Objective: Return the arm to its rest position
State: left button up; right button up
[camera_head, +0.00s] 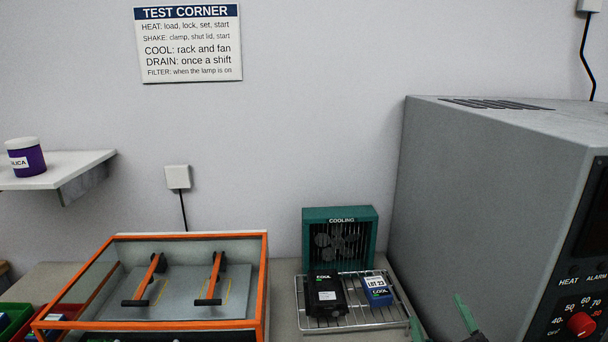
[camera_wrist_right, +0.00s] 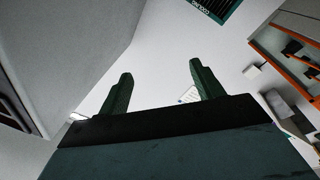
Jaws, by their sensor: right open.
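My right gripper (camera_head: 440,316) shows at the bottom of the head view, in front of the grey oven, with its green fingers spread. In the right wrist view the two fingers (camera_wrist_right: 158,92) stand apart with nothing between them. The gripper is to the right of the cooling rack and touches nothing that I can see. My left gripper is not in either view.
A wire rack (camera_head: 356,318) holds a black unit (camera_head: 325,296) and a blue unit (camera_head: 377,291) before the green cooling fan (camera_head: 340,238). An orange-framed shaker box (camera_head: 262,290) stands left. The large grey oven (camera_head: 470,190) fills the right side.

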jog(key=s+d+f+m+g+h, duration=0.3)
jog(key=s+f+m+g, duration=0.15)
jog(key=f, duration=0.35)
jog(key=s+a+f+m+g+y, duration=0.1)
jog(key=s+f+g, duration=0.3)
jog(key=s, duration=0.3)
jog(key=s+a+f+g+y, duration=0.1)
jog(key=s+f+g, duration=0.25)
jog(key=s, duration=0.25)
jog(key=s+a+f+m+g+y, duration=0.1)
jog(key=s+a+f+g+y, duration=0.1)
jog(key=s+f+g, duration=0.35)
notch_tip(320, 180, down, 22)
jog(key=s, duration=0.2)
jog(key=s+d+f+b, duration=0.1)
jog(key=s+d+f, duration=0.2)
jog(key=s+f, duration=1.3)
jog(key=shift+f+n+g+h+b, duration=0.3)
jog(key=shift+n+g, duration=0.15)
jog(key=shift+d, duration=0.1)
